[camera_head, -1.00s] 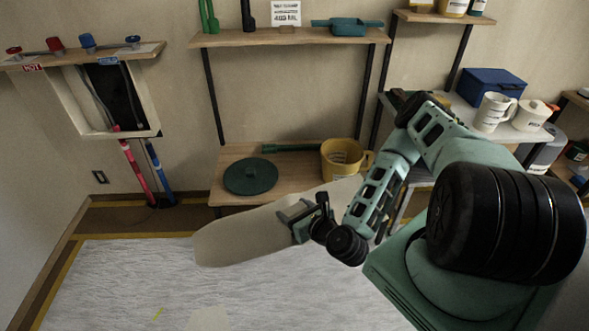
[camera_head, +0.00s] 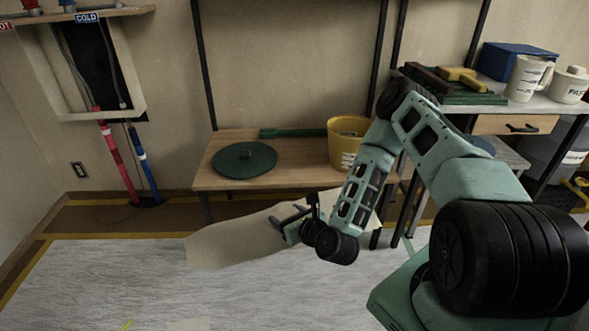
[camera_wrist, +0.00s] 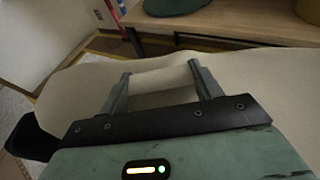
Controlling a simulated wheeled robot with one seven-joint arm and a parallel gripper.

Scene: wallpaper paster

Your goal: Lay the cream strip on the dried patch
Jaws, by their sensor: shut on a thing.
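The cream strip (camera_head: 228,243) is a long, limp sheet. My gripper (camera_head: 290,222) is shut on it, and the strip extends to both sides, above the pale floor covering. In the wrist view the strip (camera_wrist: 80,88) spans the picture, crossing my gripper's two fingers (camera_wrist: 157,72). The strip's right part is partly behind my arm in the head view.
A low wooden shelf (camera_head: 215,180) with a green disc (camera_head: 244,158) and a yellow bucket (camera_head: 345,143) stands behind the strip. Red and blue pipes (camera_head: 146,170) rise at the left. A side table with a drawer (camera_head: 515,124) is at right. The white floor covering (camera_head: 100,290) looks mostly clear.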

